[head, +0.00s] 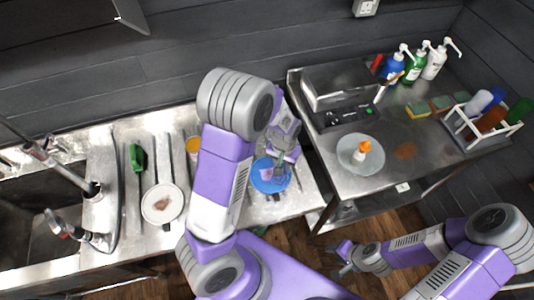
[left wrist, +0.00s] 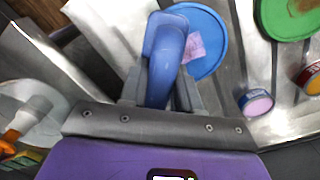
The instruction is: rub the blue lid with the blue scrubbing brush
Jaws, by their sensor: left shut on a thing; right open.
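The blue lid (head: 259,184) lies on the steel counter under my left gripper (head: 283,163). In the left wrist view the lid (left wrist: 212,62) shows a pink patch (left wrist: 194,46) near its middle. My left gripper (left wrist: 158,92) is shut on the blue scrubbing brush (left wrist: 168,55), which overlaps the lid's left side in that view. I cannot tell whether the brush touches the lid. My left arm hides part of the counter in the head view. My right gripper (head: 344,256) is open and empty, low over the floor in front of the right table.
A white plate with a brown stain (head: 162,204) and a green object (head: 137,157) lie left of my arm. A green lid (left wrist: 288,14) and two cans lie near the blue lid. The right table holds a plate, pump bottles (head: 415,66) and a rack (head: 484,128).

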